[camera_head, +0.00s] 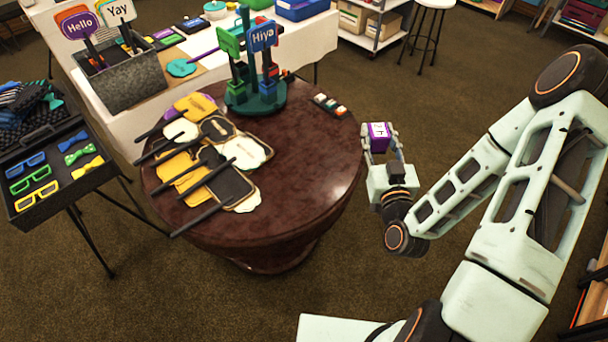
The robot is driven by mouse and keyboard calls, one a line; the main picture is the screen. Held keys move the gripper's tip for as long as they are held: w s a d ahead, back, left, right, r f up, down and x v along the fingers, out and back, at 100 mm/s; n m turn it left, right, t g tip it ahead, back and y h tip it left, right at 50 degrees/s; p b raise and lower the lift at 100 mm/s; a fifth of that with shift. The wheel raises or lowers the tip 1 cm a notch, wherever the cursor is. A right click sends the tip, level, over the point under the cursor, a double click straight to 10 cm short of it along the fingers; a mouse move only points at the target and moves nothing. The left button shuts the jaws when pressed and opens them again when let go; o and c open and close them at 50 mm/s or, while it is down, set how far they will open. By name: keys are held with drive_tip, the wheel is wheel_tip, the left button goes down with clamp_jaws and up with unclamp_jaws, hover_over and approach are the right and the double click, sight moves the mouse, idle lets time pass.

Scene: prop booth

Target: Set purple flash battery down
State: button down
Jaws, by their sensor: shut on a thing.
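The purple flash battery (378,137) is a small purple block with a white label on its face. My gripper (379,133) is shut on it, one finger on each side. It holds the battery up, just off the right edge of the round dark red-brown table (312,192) in the picture. Its height against the tabletop is hard to tell from this view. The underside of the battery is hidden by the gripper's body.
On the round table are sign paddles (215,155), a green stand (256,95) with signs, and a small dark strip (330,105) with light pieces. The table's right part is bare. A case of glasses and bow ties (58,170) stands left.

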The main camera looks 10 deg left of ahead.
drive_tip(key=s+a+f+n+g+y+b, duration=0.1)
drive_tip(key=s+a+f+n+y+b, duration=0.15)
drive_tip(key=f+b, duration=0.2)
drive_tip(key=s+a+f+n+g+y+b, duration=0.1)
drive_tip(key=s+a+f+y+b, duration=0.1)
drive_tip(key=a+f+y+b, duration=0.3)
drive_tip(key=w+a+f+h+b, duration=0.1)
drive_tip(key=w+f+b, duration=0.3)
drive_tip(key=b, duration=0.9)
drive_tip(key=shift+w+h, duration=0.55)
drive_tip(key=shift+w, duration=0.5)
drive_tip(key=shift+w+a+f+b, duration=0.1)
drive_tip(key=shift+b, duration=0.4)
drive_tip(key=b, duration=0.2)
hover_over(324, 174)
drive_tip(key=f, duration=0.6)
drive_tip(key=shift+s+d, duration=0.2)
drive_tip(key=shift+w+a+f+b, duration=0.1)
drive_tip(key=shift+w+f+b, duration=0.05)
drive_tip(key=shift+f, duration=0.75)
drive_tip(key=shift+w+a+f+b, duration=0.1)
drive_tip(key=shift+f+b, duration=0.05)
drive_tip(key=shift+f, duration=0.7)
drive_tip(key=shift+f, duration=0.1)
